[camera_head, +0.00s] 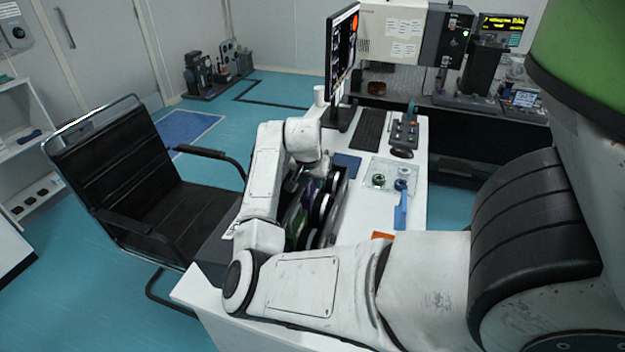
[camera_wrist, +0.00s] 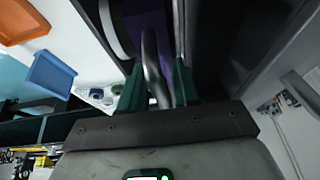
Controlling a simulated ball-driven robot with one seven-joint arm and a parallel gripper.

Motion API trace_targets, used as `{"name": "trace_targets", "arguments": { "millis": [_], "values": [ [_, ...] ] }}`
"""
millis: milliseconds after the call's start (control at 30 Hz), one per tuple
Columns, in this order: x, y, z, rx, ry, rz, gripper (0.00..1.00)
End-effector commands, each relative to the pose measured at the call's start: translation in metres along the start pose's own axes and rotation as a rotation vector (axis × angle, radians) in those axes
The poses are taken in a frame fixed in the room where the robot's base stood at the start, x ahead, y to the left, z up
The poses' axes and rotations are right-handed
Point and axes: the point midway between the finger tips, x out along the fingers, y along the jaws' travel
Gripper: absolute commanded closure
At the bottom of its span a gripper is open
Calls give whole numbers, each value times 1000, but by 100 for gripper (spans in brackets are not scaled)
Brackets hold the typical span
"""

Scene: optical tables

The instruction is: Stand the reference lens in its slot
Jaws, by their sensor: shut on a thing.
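In the wrist view my gripper (camera_wrist: 158,82) has its green fingers closed on a thin grey curved rim (camera_wrist: 152,62), seen edge-on, which I take to be the reference lens. Beyond it are a purple surface (camera_wrist: 148,20) and dark walls close on both sides. In the head view a dark slotted rack (camera_head: 333,222) with several pale-rimmed discs (camera_head: 322,210) stands on the white desk. Whether the lens touches a slot cannot be told.
A clear tray (camera_head: 392,167) with small round parts lies right of the rack. A blue tool (camera_head: 400,212) and an orange item (camera_head: 382,236) lie nearby. A monitor (camera_head: 341,55), keyboard (camera_head: 369,129) and control box (camera_head: 404,132) stand behind. A black chair (camera_head: 150,180) is at the left.

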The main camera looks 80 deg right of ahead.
Motion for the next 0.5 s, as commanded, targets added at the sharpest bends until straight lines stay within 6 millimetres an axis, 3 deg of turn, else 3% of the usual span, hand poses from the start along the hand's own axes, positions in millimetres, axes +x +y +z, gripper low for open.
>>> {"name": "trace_targets", "arguments": {
  "millis": [500],
  "values": [
    [4,0,2,0,2,0,100]
  ]
}}
